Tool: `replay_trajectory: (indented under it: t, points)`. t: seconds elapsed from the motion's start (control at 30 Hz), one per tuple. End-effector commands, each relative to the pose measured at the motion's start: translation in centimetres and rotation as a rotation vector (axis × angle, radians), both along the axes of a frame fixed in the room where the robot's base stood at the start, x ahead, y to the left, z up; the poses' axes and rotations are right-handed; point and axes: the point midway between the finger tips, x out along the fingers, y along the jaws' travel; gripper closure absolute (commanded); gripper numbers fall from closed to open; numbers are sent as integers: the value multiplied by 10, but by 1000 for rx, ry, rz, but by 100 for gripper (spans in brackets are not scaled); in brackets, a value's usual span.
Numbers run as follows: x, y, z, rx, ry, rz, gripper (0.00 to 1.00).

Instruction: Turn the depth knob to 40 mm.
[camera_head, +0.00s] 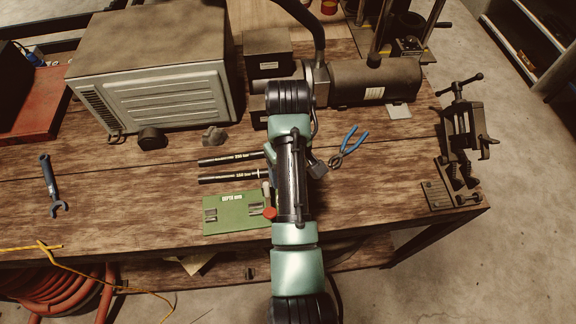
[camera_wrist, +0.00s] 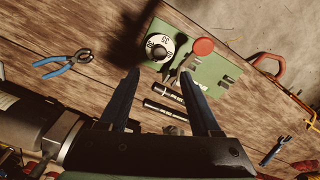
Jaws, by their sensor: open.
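The green depth panel (camera_head: 235,212) lies on the bench, with "DEPTH mm" lettering in the head view. It also shows in the wrist view (camera_wrist: 205,75). The depth knob (camera_wrist: 159,47) is a white numbered dial with a dark centre in the wrist view. A "35" is legible on its rim; I cannot tell the exact setting. In the head view my arm hides the dial. A red round part (camera_wrist: 203,46) sits beside it. My gripper (camera_wrist: 160,74) is open and empty, its fingertips apart on either side of the line to the dial, with no visible contact.
Two black labelled tubes (camera_head: 229,178) lie just behind the panel. Blue-handled pliers (camera_head: 347,147) lie to the right. A wrench (camera_head: 52,185) is at the left, a clamp device (camera_head: 465,135) at the right edge. A large metal box (camera_head: 150,65) stands behind. Bare wood lies left of the panel.

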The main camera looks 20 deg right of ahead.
Motion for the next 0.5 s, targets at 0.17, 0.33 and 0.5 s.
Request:
replay_trajectory:
  t: [0.17,0.33,0.5]
  points:
    - [0,-1,25,-1,-2,0,36]
    - [0,0,33,0,0,0,36]
    - [0,0,33,0,0,0,36]
